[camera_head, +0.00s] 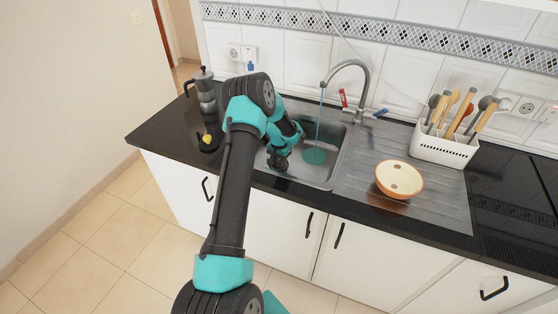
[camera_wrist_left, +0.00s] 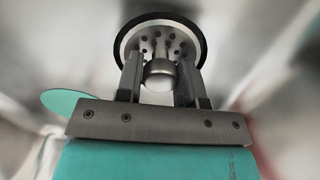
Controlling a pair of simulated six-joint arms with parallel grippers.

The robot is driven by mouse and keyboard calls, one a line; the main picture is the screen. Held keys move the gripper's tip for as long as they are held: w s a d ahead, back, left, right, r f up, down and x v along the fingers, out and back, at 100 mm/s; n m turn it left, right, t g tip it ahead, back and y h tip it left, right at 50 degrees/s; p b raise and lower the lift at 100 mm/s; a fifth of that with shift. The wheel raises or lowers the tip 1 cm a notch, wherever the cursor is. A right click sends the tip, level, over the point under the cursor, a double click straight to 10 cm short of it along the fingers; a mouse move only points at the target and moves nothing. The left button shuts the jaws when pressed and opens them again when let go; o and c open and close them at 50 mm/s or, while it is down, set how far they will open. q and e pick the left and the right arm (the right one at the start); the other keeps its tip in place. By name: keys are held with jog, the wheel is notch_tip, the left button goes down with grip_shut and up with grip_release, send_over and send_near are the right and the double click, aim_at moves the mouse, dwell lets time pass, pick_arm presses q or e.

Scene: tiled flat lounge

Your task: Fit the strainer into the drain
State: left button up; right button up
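The strainer (camera_wrist_left: 160,42) is a round metal disc with holes, a dark rim and a silver knob, seen in the left wrist view. My left gripper (camera_wrist_left: 160,72) has its two fingers closed on either side of the knob. In the head view my left gripper (camera_head: 278,160) is down inside the left part of the steel sink (camera_head: 325,180). The strainer is too small and dark to make out clearly there. I cannot see the drain opening, and cannot tell whether the strainer touches it. My right gripper is not in view.
The tap (camera_head: 362,85) runs a thin teal stream into a teal pool (camera_head: 315,156), right of my gripper. An orange-rimmed bowl (camera_head: 399,180) sits on the drainboard. A white utensil holder (camera_head: 444,147) stands right, a moka pot (camera_head: 205,92) left, and a small yellow item (camera_head: 207,138) nearby.

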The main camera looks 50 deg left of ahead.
pick_arm(q)
jog(key=o, duration=0.4)
notch_tip(320, 180, up, 12)
jog(key=shift+r, duration=0.2)
dwell(0.5)
dwell(0.4)
